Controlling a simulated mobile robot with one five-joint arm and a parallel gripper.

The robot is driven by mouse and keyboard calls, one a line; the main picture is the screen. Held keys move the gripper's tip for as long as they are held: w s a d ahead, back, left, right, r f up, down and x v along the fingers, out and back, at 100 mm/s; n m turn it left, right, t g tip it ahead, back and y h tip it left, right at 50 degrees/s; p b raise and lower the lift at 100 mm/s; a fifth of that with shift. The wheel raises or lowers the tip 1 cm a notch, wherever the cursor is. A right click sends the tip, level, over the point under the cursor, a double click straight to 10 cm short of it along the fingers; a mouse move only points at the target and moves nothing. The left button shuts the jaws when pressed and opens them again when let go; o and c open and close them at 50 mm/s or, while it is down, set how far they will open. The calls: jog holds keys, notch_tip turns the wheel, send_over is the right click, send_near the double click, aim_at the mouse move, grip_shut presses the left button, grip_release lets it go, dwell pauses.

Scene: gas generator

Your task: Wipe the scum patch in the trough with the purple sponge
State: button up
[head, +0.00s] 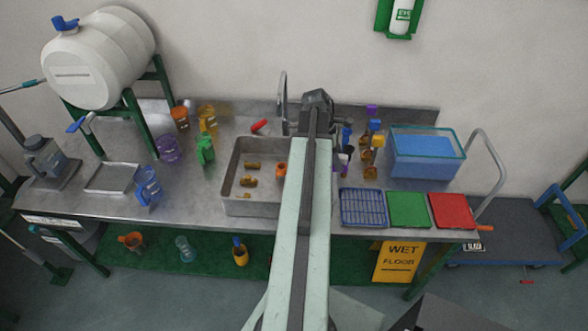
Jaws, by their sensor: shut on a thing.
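The trough (262,209) is a grey metal basin in the middle of the bench. Small yellow-brown pieces (248,181) lie on its floor at the left, and an orange cup-like thing (281,170) is beside my arm. I cannot make out which mark is the scum patch. My arm runs up the picture across the trough's right side and hides that part. Its far end is a dark joint above the trough's back edge. My gripper's fingers are hidden behind the arm. I cannot make out the purple sponge.
Left of the trough stand a purple jug (168,149), a green jug (205,149) and a blue jug (148,187). To its right are several bottles, a blue rack (363,207), a green board (408,209), a red board (453,211) and a blue-filled tub (426,160). A tap (282,90) rises behind.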

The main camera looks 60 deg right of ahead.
jog(key=shift+w, duration=0.45)
